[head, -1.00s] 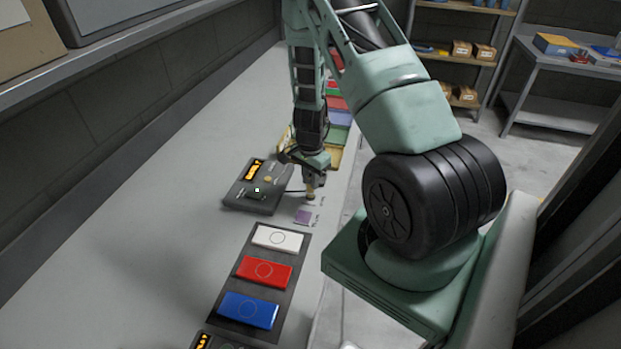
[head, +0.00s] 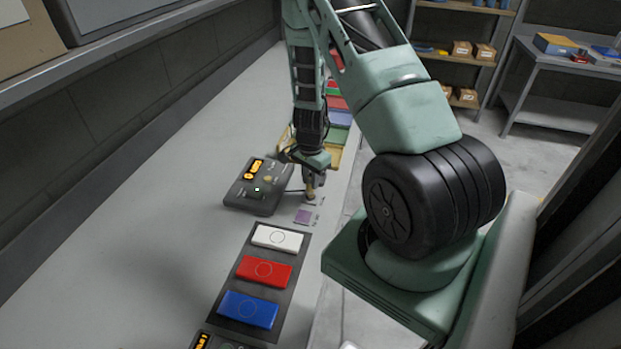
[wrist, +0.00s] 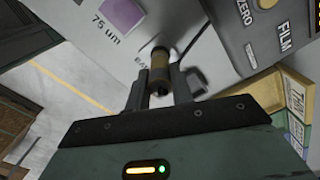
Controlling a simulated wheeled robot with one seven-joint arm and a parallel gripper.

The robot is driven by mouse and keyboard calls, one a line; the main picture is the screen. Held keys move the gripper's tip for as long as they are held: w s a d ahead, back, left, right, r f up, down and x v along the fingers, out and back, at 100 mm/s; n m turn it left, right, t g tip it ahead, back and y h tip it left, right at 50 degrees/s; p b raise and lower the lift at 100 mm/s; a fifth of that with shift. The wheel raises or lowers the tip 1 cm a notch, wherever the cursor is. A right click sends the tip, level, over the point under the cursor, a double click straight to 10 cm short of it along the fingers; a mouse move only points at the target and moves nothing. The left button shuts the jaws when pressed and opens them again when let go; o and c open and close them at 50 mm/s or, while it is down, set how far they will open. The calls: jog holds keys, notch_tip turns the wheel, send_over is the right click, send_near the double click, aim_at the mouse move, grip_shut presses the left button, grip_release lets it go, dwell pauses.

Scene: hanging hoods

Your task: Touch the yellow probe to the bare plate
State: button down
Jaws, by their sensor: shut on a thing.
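My gripper (head: 313,184) is shut on the yellow probe (head: 310,194), a short brass-coloured cylinder with a dark end. The wrist view shows the probe (wrist: 160,70) between the fingers of my gripper (wrist: 159,90). Its tip end is over the pale grey surface beside printed letters starting "BA", partly hidden. The bare plate's outline is hard to make out, and I cannot tell whether the tip touches. A purple square (head: 302,216), marked "75 um" in the wrist view (wrist: 122,13), lies beside it. A dark grey gauge (head: 257,188) with an orange readout stands to the left.
A thin dark cable runs between gauge and probe. White (head: 277,237), red (head: 263,271) and blue (head: 248,308) blocks lie on a dark mat nearer me. A yellow tray (head: 335,156) and more coloured blocks are behind my gripper. The bench (head: 150,215) is clear at left.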

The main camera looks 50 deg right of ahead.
dwell(0.3)
jog(key=shift+r+p, duration=2.75)
jog(key=shift+r, duration=0.75)
